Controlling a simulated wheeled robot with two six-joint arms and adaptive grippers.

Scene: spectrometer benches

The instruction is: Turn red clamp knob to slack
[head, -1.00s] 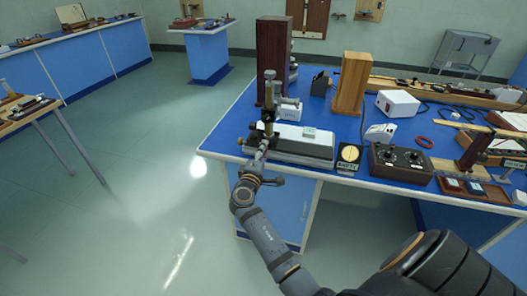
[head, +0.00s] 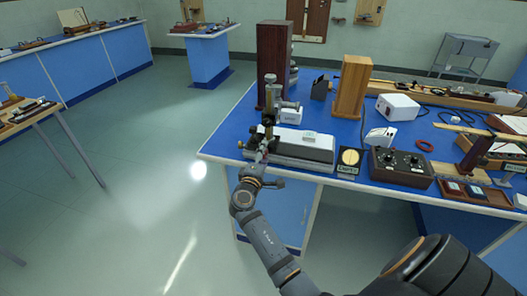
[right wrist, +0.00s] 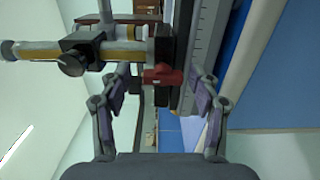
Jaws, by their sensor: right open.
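The red clamp knob (right wrist: 163,75) shows in the right wrist view, on the dark clamp of an instrument with a brass and grey tube (right wrist: 72,50). My right gripper (right wrist: 160,88) is open. Its two fingers stand on either side of the knob, with visible gaps on both sides. In the head view, my right gripper (head: 262,156) is at the left end of the long grey and white instrument base (head: 290,146), by its upright column (head: 270,95). The knob is too small there to make out clearly. My left gripper is not in view.
On the blue bench (head: 225,145) stand a dark tall block (head: 273,62), a wooden block (head: 353,87), a round dial on a stand (head: 349,157) and a brown control box (head: 401,167). The bench's front-left corner is close to my gripper. Open floor lies left.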

